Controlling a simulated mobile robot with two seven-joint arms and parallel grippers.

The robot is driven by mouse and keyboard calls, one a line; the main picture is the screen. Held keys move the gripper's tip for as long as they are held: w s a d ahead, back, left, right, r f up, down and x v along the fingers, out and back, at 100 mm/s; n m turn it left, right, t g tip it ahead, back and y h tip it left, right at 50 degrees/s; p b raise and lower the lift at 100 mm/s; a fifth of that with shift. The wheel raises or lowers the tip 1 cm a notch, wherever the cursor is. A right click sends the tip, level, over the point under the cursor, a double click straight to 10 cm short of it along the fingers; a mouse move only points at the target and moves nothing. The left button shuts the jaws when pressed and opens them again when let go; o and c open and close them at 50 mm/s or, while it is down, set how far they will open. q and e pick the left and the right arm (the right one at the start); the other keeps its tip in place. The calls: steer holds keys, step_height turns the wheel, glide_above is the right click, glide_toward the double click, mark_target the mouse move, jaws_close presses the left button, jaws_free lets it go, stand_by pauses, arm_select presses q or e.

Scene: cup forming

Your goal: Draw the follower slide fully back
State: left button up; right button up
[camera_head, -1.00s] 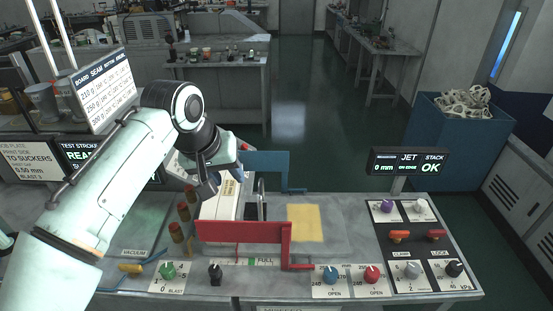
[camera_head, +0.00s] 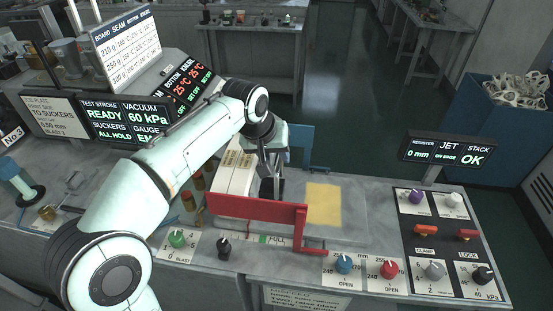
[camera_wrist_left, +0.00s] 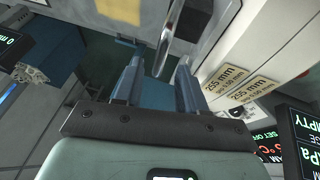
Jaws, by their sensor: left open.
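The follower slide, a dark block (camera_head: 267,188) with an upright metal handle (camera_head: 280,184), stands at the right end of the pale stack (camera_head: 236,174) between the red and blue rails. My left gripper (camera_head: 271,165) is over the handle, fingers pointing down. In the left wrist view the gripper (camera_wrist_left: 158,66) is open. The bright bar of the handle (camera_wrist_left: 170,38) runs into the gap between its fingertips; I cannot tell whether it touches either finger. The red rail hides the slide's foot in the head view. My right gripper is not in view.
The red rail (camera_head: 255,208) is in front of the slide and the blue rail (camera_head: 300,139) behind it. A yellow pad (camera_head: 323,204) lies on the clear bench to the right. Knobs line the front edge; a control panel (camera_head: 446,240) stands far right.

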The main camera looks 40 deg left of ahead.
arm_select(q)
steer(key=shift+x, duration=0.95)
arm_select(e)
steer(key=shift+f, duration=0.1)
arm_select(q)
steer(key=shift+c, duration=0.3)
jaws_close()
